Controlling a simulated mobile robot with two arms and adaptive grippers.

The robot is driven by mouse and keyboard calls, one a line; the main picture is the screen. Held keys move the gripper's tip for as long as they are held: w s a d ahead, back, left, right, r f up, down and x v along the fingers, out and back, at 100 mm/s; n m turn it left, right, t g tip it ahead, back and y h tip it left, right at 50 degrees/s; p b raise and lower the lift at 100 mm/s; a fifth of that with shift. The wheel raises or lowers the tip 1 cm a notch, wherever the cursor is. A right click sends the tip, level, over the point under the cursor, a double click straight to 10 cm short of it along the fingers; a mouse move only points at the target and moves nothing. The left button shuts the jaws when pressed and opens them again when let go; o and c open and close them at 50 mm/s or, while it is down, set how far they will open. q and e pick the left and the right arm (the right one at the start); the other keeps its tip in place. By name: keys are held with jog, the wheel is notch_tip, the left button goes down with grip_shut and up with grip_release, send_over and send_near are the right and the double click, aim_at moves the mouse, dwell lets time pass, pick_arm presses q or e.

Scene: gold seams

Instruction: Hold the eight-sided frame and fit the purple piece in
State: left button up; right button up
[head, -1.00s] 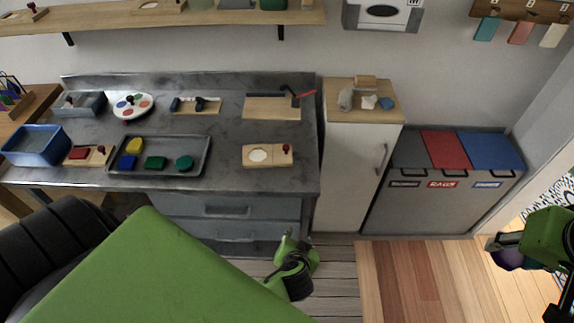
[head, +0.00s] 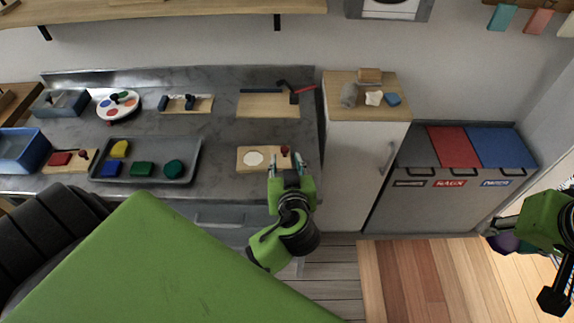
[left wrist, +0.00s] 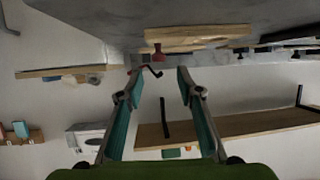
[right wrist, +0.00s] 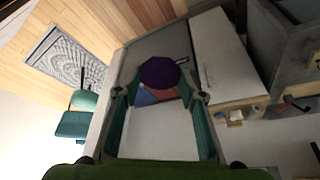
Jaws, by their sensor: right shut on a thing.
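The eight-sided frame (head: 243,166) is a light wooden board with a pale eight-sided opening and a red knob at its right end. It lies near the front edge of the grey counter and also shows in the left wrist view (left wrist: 200,36). My left gripper (head: 286,163) is open and empty by the frame's knob end; in the left wrist view its fingers (left wrist: 155,80) are apart, with the knob beyond them. The purple piece (right wrist: 160,73) is held in my right gripper (right wrist: 160,92), far right of the counter; it is partly hidden in the head view (head: 503,243).
A grey tray (head: 185,175) with several coloured pieces stands left of the frame, with a blue bin (head: 35,162) further left. Behind the frame is a board (head: 265,105) with a dark, red-ended tool. A white cabinet (head: 345,180) stands right of the counter.

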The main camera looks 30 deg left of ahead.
aim_at(283, 150)
pick_arm(q)
jog(key=x, duration=0.8)
jog(key=shift+f+p, duration=0.1)
jog(key=shift+p, duration=0.3)
jog(key=shift+a, duration=0.1)
jog(key=shift+c, duration=0.4)
jog(key=shift+c, duration=0.9)
jog(key=c, duration=0.6)
jog(key=shift+c, duration=0.2)
